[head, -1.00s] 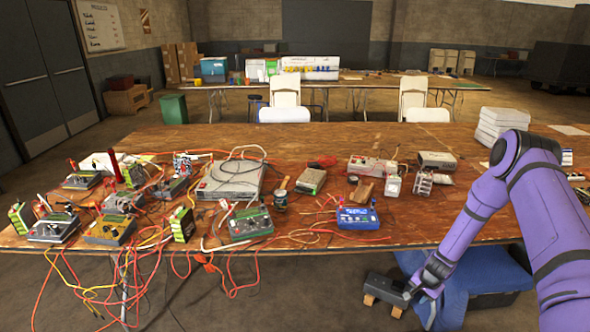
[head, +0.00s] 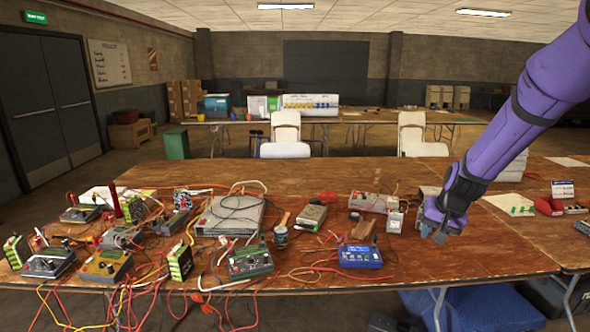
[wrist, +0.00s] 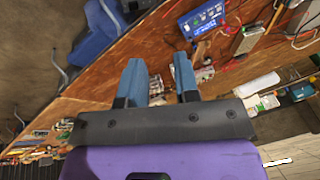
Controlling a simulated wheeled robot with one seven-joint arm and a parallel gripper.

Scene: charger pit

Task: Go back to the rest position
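The bench's left half is crowded with meters, chargers and tangled wires. A blue charger (head: 360,256) is left of my gripper, also in the wrist view (wrist: 203,18). The bench's right front is mostly bare.

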